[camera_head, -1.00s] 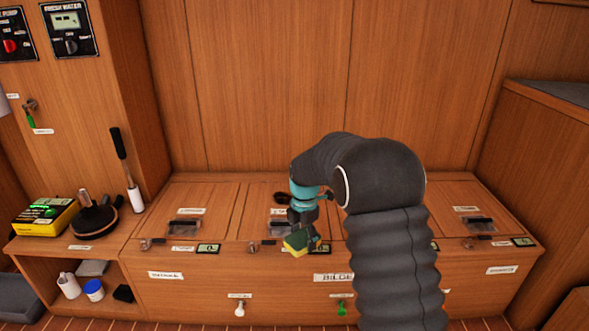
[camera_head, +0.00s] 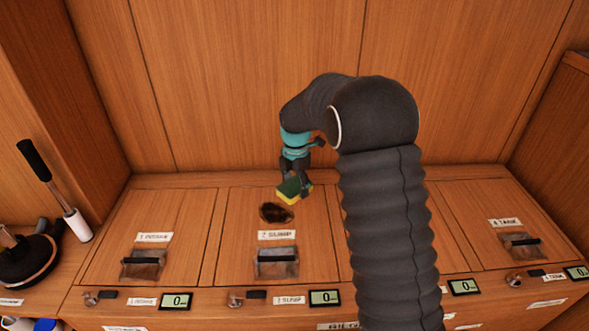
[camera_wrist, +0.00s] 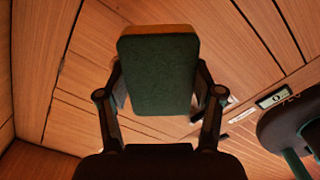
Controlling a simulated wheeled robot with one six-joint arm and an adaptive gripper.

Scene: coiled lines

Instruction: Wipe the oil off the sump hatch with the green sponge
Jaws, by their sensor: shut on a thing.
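The green sponge (camera_head: 289,189) has a dark green face and a yellow layer. My gripper (camera_head: 294,183) is shut on it. In the wrist view, the sponge (camera_wrist: 158,75) sits between the two fingers of my gripper (camera_wrist: 160,100), its green face toward the camera. A dark brown oil patch (camera_head: 276,213) lies on the second hatch from the left (camera_head: 236,231), behind its label and latch. In the head view the sponge appears just above and right of the patch, its lower edge close to it. I cannot tell whether the sponge touches the hatch.
Other hatches lie left (camera_head: 112,237) and right (camera_head: 463,215), with recessed latches. Small displays (camera_head: 325,298) line the front edge. A wooden wall (camera_head: 255,80) rises behind. A black-handled roller (camera_head: 55,190) stands at left. My arm hides part of the third hatch.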

